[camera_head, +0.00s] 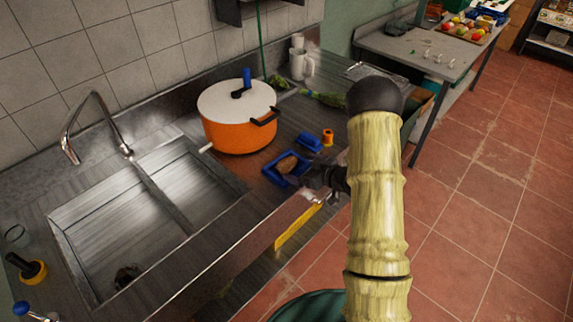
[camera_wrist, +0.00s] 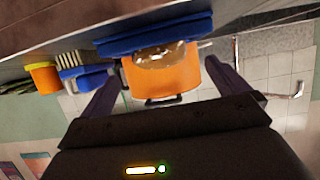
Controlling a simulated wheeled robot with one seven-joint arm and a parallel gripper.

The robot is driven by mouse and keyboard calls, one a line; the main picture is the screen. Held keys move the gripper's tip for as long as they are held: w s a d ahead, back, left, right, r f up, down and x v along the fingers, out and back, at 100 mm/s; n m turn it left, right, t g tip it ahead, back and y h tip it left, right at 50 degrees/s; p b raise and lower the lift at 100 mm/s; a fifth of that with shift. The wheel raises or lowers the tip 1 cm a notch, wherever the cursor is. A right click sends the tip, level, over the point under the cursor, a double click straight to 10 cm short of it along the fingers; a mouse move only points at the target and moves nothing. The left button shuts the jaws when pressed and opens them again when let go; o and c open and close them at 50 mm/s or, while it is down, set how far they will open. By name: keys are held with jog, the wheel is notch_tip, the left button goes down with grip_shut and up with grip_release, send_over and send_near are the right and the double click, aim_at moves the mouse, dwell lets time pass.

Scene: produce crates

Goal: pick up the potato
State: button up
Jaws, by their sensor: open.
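The potato (camera_head: 287,164) is a brown lump in a small blue tray (camera_head: 271,177) on the metal counter. In the wrist view, which is upside down, the potato (camera_wrist: 160,56) shows beyond the fingertips against the blue tray (camera_wrist: 150,35). My gripper (camera_head: 311,177) is at the tray's right side in the head view, partly hidden by my arm. In the wrist view my gripper (camera_wrist: 163,72) is open, its two dark fingers apart and nothing between them. The potato lines up roughly with the gap; touching is not visible.
A large orange pot (camera_head: 238,132) with a white lid stands just behind the tray. A small blue object (camera_head: 308,142) and an orange one (camera_head: 328,137) stand right of the pot. The sink (camera_head: 150,215) is to the left. The counter's front edge is close to the tray.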

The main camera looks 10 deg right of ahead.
aim_at(291, 163)
jog(key=shift+w+a+f+p, duration=0.1)
jog(key=shift+w+a+p, duration=0.2)
jog(key=shift+w+p, duration=0.1)
jog(key=p+x, duration=0.1)
jog(key=x, duration=0.3)
jog(key=shift+w+f+p, duration=0.1)
jog(key=shift+p, duration=0.2)
jog(key=c, duration=1.1)
jog(key=shift+o, duration=0.2)
notch_tip(291, 163, up, 10)
jog(key=b, duration=0.2)
